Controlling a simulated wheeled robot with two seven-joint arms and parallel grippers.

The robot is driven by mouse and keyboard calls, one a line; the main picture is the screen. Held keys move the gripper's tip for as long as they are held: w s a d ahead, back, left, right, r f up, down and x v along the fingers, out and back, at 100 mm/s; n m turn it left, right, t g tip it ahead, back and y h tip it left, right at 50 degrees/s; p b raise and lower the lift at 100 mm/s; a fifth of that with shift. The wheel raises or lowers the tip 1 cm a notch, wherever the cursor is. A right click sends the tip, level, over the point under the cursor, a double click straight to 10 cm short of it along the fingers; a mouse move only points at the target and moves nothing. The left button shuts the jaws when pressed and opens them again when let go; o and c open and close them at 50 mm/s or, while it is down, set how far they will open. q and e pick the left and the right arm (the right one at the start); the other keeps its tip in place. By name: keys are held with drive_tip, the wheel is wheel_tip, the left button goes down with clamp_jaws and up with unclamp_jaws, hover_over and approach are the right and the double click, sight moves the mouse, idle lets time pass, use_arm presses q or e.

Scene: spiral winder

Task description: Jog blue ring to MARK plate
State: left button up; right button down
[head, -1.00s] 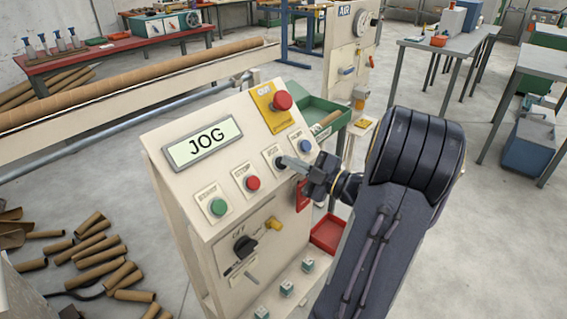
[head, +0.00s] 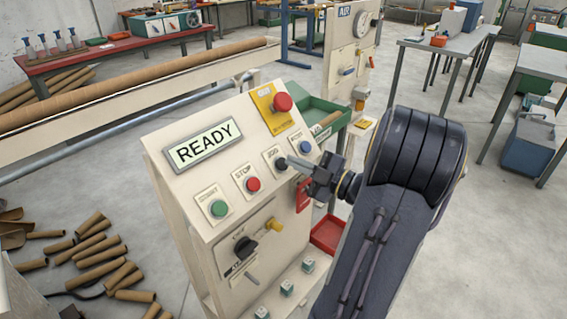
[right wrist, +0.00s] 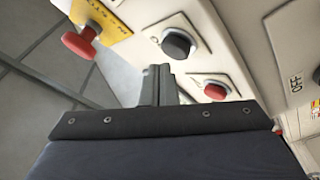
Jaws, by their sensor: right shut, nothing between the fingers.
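The control panel (head: 232,205) stands in the middle of the head view. Its display (head: 203,146) reads READY. The black JOG button (head: 281,163) sits between the red STOP button (head: 253,184) and a blue button (head: 305,146). My right gripper (head: 290,161) is shut and empty, its tips close to the JOG button. In the right wrist view the shut fingers (right wrist: 158,72) point toward the panel, with the black button (right wrist: 177,43) just beyond them; contact cannot be made out. The blue ring and the MARK plate cannot be picked out. My left gripper is out of view.
A red emergency knob (head: 282,102) on a yellow plate stands out at the panel's top. A green START button (head: 218,208) and a black selector knob (head: 245,246) are lower. A long brown tube (head: 130,83) lies behind. Cardboard tubes (head: 95,250) litter the floor at left.

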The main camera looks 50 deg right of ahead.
drive_tip(key=s+r+p, duration=0.2)
drive_tip(key=s+r, duration=0.1)
drive_tip(key=shift+s+r, duration=0.1)
drive_tip(key=shift+s, duration=0.3)
idle(1.7)
drive_tip(key=w+a+r+m+g+h+p, duration=0.35)
drive_tip(key=w+r+m+h, duration=0.25)
drive_tip(key=w+m+h, duration=0.4)
drive_tip(key=s+a+f+m+g+y+p, duration=0.1)
drive_tip(key=s+a+f+g+y, duration=0.1)
drive_tip(key=s+a, duration=0.3)
drive_tip(key=s+a+f+m+g+y+p, duration=0.1)
drive_tip(key=s+a+g+y, duration=0.3)
drive_tip(key=a, duration=0.8)
drive_tip(key=s+a+f+m+g+y+p, duration=0.1)
drive_tip(key=s+a+f+g+y, duration=0.2)
drive_tip(key=s+a+y, duration=0.2)
drive_tip(key=s+a, duration=0.2)
drive_tip(key=a, duration=0.2)
drive_tip(key=shift+f+m+g+p, duration=0.3)
drive_tip(key=shift+m+g+p, duration=0.05)
drive_tip(key=shift+m, duration=0.05)
